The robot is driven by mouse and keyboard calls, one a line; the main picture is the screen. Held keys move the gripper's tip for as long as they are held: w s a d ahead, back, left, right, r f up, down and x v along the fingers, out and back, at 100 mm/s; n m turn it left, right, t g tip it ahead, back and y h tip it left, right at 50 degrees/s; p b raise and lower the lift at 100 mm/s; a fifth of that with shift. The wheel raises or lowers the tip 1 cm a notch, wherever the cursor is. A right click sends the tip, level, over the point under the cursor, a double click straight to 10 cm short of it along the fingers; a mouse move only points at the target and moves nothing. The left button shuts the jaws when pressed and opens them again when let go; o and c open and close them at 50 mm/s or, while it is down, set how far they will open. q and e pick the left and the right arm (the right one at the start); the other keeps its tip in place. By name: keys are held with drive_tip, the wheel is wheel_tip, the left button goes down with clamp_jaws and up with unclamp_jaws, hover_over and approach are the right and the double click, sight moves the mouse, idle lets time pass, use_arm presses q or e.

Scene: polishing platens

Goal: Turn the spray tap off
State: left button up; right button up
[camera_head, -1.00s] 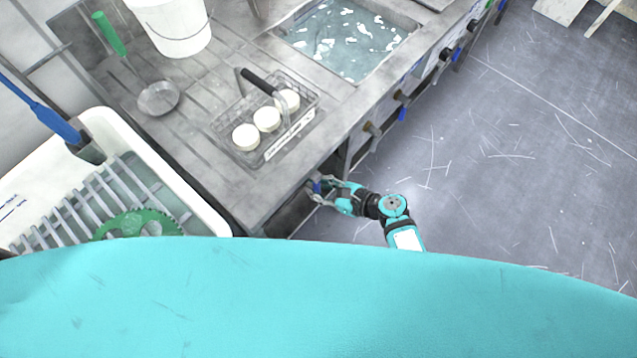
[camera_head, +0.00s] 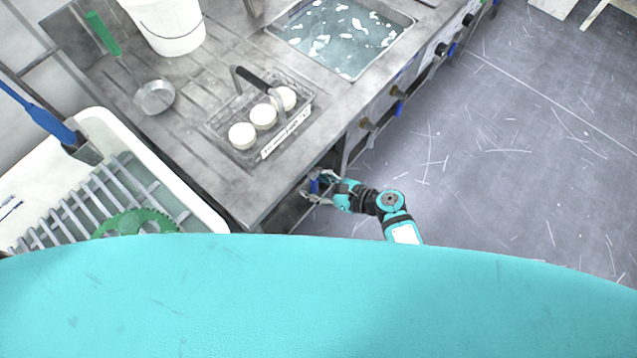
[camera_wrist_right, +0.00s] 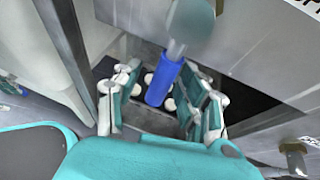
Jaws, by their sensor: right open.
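A tap with a blue lever handle (camera_head: 314,186) is on the front of the steel bench, near its closest corner. The handle (camera_wrist_right: 165,82) hangs from a grey stem in the right wrist view. My right gripper (camera_head: 311,189) is at this tap. In the wrist view its open fingers (camera_wrist_right: 163,95) stand on either side of the blue handle, with visible gaps, so I see no grip on it. The tap's body is partly hidden by the gripper in the head view. My left gripper is not in view.
More taps (camera_head: 397,91) line the bench front to the right. On the bench are a wire basket (camera_head: 240,155) with white discs, a ladle (camera_head: 155,97), a white bucket (camera_head: 172,30) and a water-filled sink (camera_head: 340,40). A white tub (camera_head: 200,205) stands left. The floor (camera_head: 520,190) is clear.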

drive_tip(key=v, duration=1.2)
drive_tip(key=s+d+f+n+g+h, duration=0.1)
drive_tip(key=s+d+f+n+h, duration=0.25)
drive_tip(key=f, duration=0.45)
drive_tip(key=s+d+f+n+g+h, duration=0.1)
drive_tip(key=s+d+f+n+h, duration=0.15)
drive_tip(key=s+f, duration=0.4)
drive_tip(key=s+d+f+n+g+h, duration=0.15)
drive_tip(key=d+f+n, duration=0.25)
drive_tip(key=f, duration=0.5)
drive_tip(key=s+d+f+n+h, duration=0.2)
drive_tip(key=s+d+f+n, duration=0.1)
drive_tip(key=s+n, duration=0.4)
drive_tip(key=s+d+f+n+h, duration=0.2)
drive_tip(key=s+d+f+n, duration=0.2)
drive_tip(key=s, duration=0.7)
wheel_tip(320, 180, down, 2)
drive_tip(key=n+g, duration=0.1)
drive_tip(key=n, duration=0.3)
drive_tip(key=shift+f+h, duration=0.15)
drive_tip(key=shift+h, duration=0.2)
